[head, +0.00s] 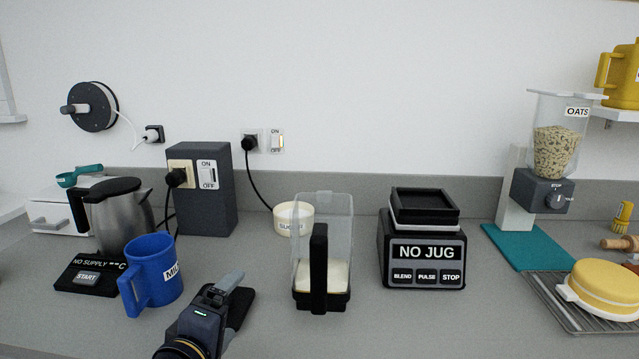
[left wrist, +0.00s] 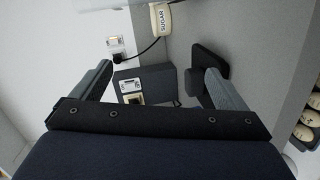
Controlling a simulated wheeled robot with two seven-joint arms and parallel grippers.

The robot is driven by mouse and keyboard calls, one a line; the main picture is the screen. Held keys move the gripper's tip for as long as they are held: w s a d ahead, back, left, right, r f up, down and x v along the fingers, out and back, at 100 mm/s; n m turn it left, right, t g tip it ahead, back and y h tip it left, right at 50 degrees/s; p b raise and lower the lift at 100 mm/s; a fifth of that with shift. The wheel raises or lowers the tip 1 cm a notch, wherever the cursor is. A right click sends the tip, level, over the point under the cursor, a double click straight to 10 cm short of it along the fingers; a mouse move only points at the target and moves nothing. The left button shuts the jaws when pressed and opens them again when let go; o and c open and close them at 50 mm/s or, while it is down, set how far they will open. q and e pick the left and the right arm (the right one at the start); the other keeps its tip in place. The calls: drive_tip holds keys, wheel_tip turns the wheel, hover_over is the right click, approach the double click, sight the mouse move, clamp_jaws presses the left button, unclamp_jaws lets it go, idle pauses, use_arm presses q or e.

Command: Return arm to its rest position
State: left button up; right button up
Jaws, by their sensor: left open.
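My left gripper (head: 232,293) is at the bottom of the head view, low over the grey counter (head: 275,325). It is just right of the blue mug (head: 157,272) and left of the clear blender jug (head: 325,235), apart from both. In the left wrist view its two fingers (left wrist: 160,85) are spread wide, with nothing held between them. Past them show a dark socket box (left wrist: 160,77) and the sugar pot (left wrist: 160,18). My right gripper is in neither view.
A kettle (head: 120,212) stands on its black base behind the mug. The dark socket box (head: 215,215) and sugar pot (head: 284,219) are at the wall. The blender base (head: 422,250), oats dispenser (head: 540,195) and wire rack (head: 560,308) are rightward. Counter right of the jug is clear in front.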

use_arm(q)
drive_tip(key=s+a+f+m+g+b, duration=0.25)
drive_tip(key=s+f+m+g, duration=0.3)
drive_tip(key=s+f, duration=0.4)
drive_tip(key=s+a+f+m+g+b, duration=0.2)
drive_tip(key=s+a+f+m+g, duration=0.3)
drive_tip(key=s+f, duration=0.5)
wheel_tip(320, 180, up, 16)
drive_tip(key=d+m+p, duration=0.1)
drive_tip(key=p, duration=1.4)
drive_tip(key=shift+s+d+r+h+p, duration=0.15)
drive_tip(key=shift+s+h+p, duration=0.25)
drive_tip(key=shift+s, duration=0.05)
drive_tip(key=shift+m, duration=0.25)
